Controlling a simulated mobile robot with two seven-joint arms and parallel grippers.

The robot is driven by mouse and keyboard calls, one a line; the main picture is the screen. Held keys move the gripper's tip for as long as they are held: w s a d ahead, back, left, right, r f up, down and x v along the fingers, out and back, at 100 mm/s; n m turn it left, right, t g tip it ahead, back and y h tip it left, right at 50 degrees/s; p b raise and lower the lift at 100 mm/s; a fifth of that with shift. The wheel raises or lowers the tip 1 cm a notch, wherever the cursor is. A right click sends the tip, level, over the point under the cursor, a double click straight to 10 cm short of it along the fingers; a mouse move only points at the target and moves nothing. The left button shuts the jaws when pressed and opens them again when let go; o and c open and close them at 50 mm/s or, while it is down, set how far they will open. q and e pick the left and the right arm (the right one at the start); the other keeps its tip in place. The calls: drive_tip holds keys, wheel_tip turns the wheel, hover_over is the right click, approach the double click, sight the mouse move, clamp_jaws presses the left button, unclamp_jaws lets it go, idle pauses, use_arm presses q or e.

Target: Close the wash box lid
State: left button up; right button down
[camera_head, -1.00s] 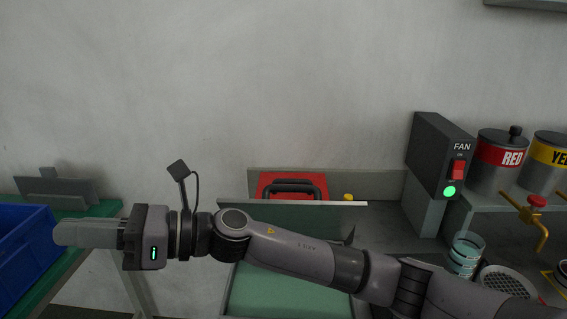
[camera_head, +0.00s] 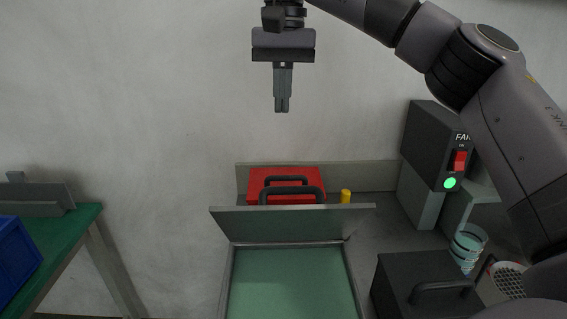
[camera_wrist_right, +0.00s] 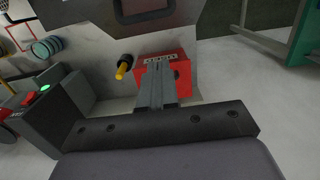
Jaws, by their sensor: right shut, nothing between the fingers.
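The wash box (camera_head: 225,285) is an open tray with a green inside, at the bottom middle of the head view. Its lid (camera_head: 290,223) stands raised at the back edge, leaning up. A dark handle (camera_head: 292,193) shows just above the lid's top edge. In the right wrist view the lid (camera_wrist_right: 190,22) is a grey panel at the top with a dark handle (camera_wrist_right: 140,12). My right gripper (camera_head: 282,110) is shut and empty, pointing down in the air, above the lid in the picture; its fingers (camera_wrist_right: 160,64) overlap the red box in the wrist view. My left gripper is out of view.
A red box (camera_head: 258,184) with a handle and a yellow knob (camera_head: 345,196) are behind the lid. The fan unit (camera_head: 430,150) stands at right, a dark box (camera_head: 400,270) with a handle in front. A blue crate (camera_head: 15,262) is far left.

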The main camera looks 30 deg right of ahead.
drive_tip(key=s+f+b, duration=0.3)
drive_tip(key=f+b, duration=0.1)
drive_tip(key=f, duration=0.8)
drive_tip(key=shift+s+a+b, duration=0.15)
drive_tip(key=shift+a+b, duration=0.25)
drive_tip(key=shift+a, duration=0.05)
drive_tip(key=shift+a, duration=0.1)
